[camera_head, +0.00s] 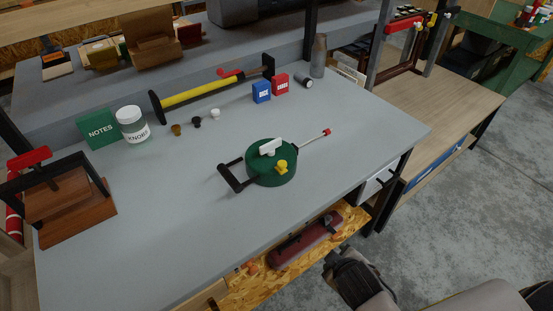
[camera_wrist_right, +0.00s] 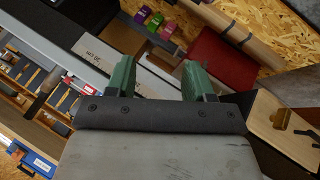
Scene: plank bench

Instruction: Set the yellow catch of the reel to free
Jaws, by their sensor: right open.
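The reel (camera_head: 262,174) is a low green drum standing on the grey bench top. Its yellow catch (camera_head: 281,167) sticks up on the front right of its top. A white grip lies across the top, a black U-shaped handle reaches out to the left, and a thin rod with a red tip points to the upper right. I cannot tell which setting the catch is in. My right gripper shows in the right wrist view (camera_wrist_right: 160,82), with its two green fingers apart and nothing held between them. It is away from the reel, which that view does not show. My left gripper is out of view.
On the bench (camera_head: 200,245) stand a yellow bar on black supports (camera_head: 210,90), a knobs jar (camera_head: 132,124), a green notes box (camera_head: 98,131), blue (camera_head: 261,92) and red (camera_head: 280,85) boxes, and a wooden stand (camera_head: 75,215). The bench around the reel's front is clear.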

